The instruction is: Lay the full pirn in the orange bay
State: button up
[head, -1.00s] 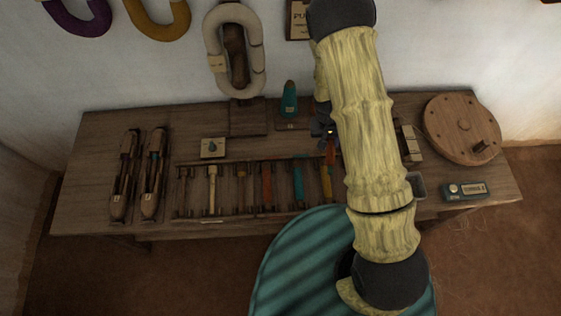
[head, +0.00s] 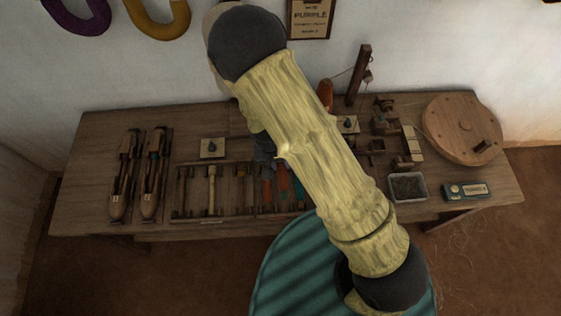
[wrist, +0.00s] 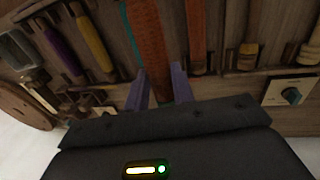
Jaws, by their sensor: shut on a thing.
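My gripper (wrist: 163,85) is shut on a thick orange pirn (wrist: 148,40), which extends away from the fingers over the pirn rack. In the head view my arm hides most of the gripper; a dark part shows above the rack (head: 220,216). Beside the held pirn in the wrist view lie another orange pirn (wrist: 196,40) and, partly covered, a teal one (wrist: 129,35). Yellow (wrist: 92,42) and purple (wrist: 62,50) pirns lie farther left there. I cannot tell whether the held pirn touches the rack, nor which bay is the orange one.
Two wooden shuttles (head: 123,180) lie at the table's left. A small knob plate (head: 212,148) stands behind the rack. At right are a grey tray (head: 408,198), a teal box (head: 466,191) and a round wooden wheel (head: 462,130). An orange cone (head: 325,95) stands at the back.

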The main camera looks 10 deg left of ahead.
jog(key=shift+f+b, duration=3)
jog(key=shift+f, duration=1.25)
jog(key=o, duration=1.4)
jog(key=shift+c, duration=0.2)
jog(key=shift+r, duration=0.15)
notch_tip(320, 180, up, 8)
jog(key=p, duration=0.6)
jog(key=shift+p, duration=0.3)
